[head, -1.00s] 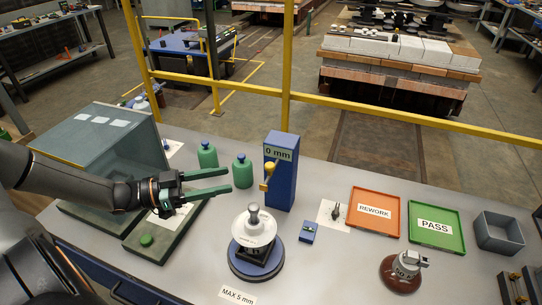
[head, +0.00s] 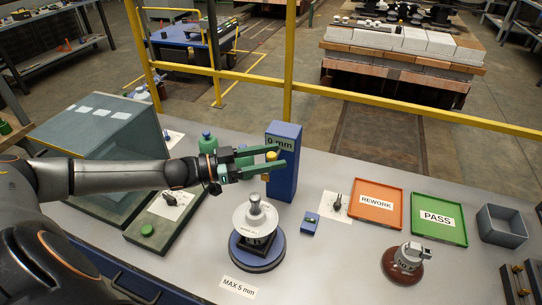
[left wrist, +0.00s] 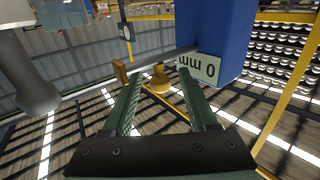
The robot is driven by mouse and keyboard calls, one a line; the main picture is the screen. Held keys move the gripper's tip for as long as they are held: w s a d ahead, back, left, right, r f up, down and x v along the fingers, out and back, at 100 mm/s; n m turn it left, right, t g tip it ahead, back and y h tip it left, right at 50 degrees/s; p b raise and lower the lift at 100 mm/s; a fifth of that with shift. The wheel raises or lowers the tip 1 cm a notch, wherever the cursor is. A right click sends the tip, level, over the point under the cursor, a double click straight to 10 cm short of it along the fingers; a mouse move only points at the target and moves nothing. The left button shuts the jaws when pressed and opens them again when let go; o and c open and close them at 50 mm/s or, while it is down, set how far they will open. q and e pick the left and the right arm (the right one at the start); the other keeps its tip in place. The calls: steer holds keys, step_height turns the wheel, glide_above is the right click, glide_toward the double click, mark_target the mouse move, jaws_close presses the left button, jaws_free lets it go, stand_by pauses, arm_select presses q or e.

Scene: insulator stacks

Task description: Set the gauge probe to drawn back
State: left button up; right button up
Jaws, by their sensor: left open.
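The gauge is a blue post (head: 284,185) with a "0 mm" display (head: 280,142), standing behind the insulator stack. Its yellow probe knob (head: 271,157) sticks out on the post's left side. My left gripper (head: 272,161) is open at the knob, with its green fingers reaching toward the post. In the left wrist view the yellow knob (left wrist: 160,82) lies between the two open fingers, beyond or near their tips; contact cannot be told. The display (left wrist: 204,68) appears upside down there. A white-topped insulator stack (head: 254,215) stands on a round blue base below the gripper.
Green bottles (head: 207,143) stand just behind the gripper. A glass-sided cabinet (head: 95,130) is at the left. A small blue block (head: 311,225), an orange REWORK tray (head: 376,215), a green PASS tray (head: 438,233) and a grey bin (head: 501,233) are to the right.

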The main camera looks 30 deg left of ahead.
arm_select(q)
steer(key=shift+w+d, duration=0.1)
steer(key=shift+w, duration=0.05)
jaws_close()
stand_by(0.4)
stand_by(1.0)
